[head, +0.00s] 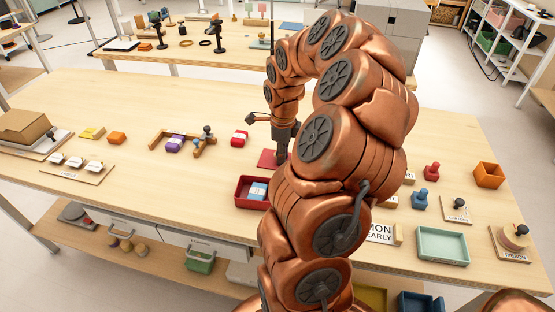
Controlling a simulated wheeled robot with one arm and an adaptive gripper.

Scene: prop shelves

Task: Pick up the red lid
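The red lid (267,159) is a flat red piece on the wooden table, just behind an open red box (243,201). The box holds a blue and white item (258,191). My gripper (283,156) points down at the right part of the lid and covers some of it. I cannot tell whether it touches the lid or whether its fingers are open or shut. My copper arm hides the table to the right of the lid and box.
A red wrapped bundle (239,138) and a purple bundle (175,143) in a wooden holder lie left of the lid. Stamps, a green tray (443,246) and an orange box (489,175) stand right.

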